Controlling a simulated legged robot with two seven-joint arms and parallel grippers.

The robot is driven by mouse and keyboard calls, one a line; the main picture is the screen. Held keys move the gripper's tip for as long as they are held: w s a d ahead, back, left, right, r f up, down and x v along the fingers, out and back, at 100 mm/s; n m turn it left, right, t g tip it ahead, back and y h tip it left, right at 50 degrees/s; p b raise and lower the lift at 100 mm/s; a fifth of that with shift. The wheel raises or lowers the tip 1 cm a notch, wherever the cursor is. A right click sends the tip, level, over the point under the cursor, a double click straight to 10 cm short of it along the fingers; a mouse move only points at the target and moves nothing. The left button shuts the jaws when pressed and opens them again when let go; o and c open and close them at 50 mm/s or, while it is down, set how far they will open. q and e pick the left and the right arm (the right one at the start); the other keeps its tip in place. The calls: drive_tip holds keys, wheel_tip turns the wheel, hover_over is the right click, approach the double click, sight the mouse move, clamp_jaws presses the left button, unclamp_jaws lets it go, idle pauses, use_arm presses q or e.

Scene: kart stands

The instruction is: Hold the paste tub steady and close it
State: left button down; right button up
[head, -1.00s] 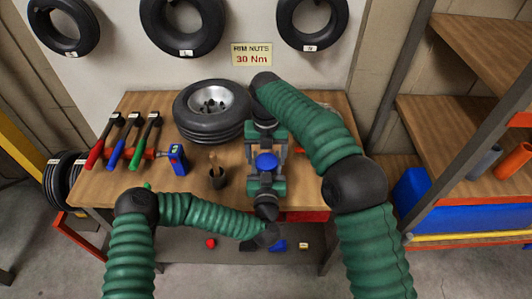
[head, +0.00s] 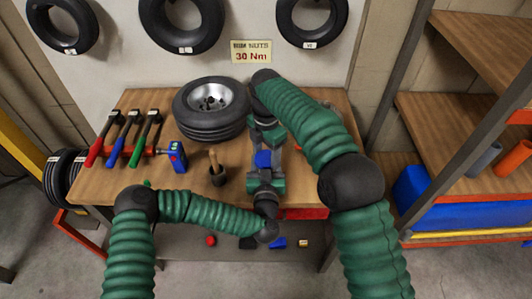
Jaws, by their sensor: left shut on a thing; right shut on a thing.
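The paste tub shows as a small blue round-topped piece (head: 263,159), apparently its lid, near the front right of the workbench (head: 320,185). The tub's body is mostly hidden between my grippers. My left gripper (head: 265,181) comes from the front edge and is shut on the tub on its near side. My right gripper (head: 266,142) reaches in from behind and is shut on the blue lid, covering its far part. I cannot tell how the lid sits on the tub.
A wheel (head: 212,108) lies at the back of the bench. A dark pot with a wooden-handled brush (head: 218,174) stands left of my grippers. A blue boxy tool (head: 177,156) and several hammer-like tools (head: 132,138) are further left. A shelf rack (head: 450,130) stands right.

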use_arm(q)
drive_tip(key=shift+d, duration=0.1)
use_arm(e)
drive_tip(key=m, duration=0.6)
drive_tip(key=shift+a+m, duration=0.15)
drive_tip(key=shift+m, duration=0.25)
use_arm(q)
drive_tip(key=shift+s, duration=0.1)
use_arm(e)
drive_tip(key=m, duration=0.6)
drive_tip(key=shift+m, duration=0.4)
drive_tip(key=m, duration=0.6)
drive_tip(key=shift+f+m, duration=0.1)
drive_tip(key=shift+m, duration=0.3)
drive_tip(key=m, duration=0.3)
use_arm(q)
drive_tip(key=shift+r, duration=0.1)
use_arm(e)
drive_tip(key=m, duration=0.6)
drive_tip(key=shift+m, duration=0.4)
drive_tip(key=m, duration=0.9)
drive_tip(key=shift+s+a+m, duration=0.1)
drive_tip(key=shift+m, duration=0.3)
use_arm(q)
drive_tip(key=shift+d, duration=0.1)
use_arm(e)
drive_tip(key=m, duration=0.5)
drive_tip(key=shift+f, duration=0.1)
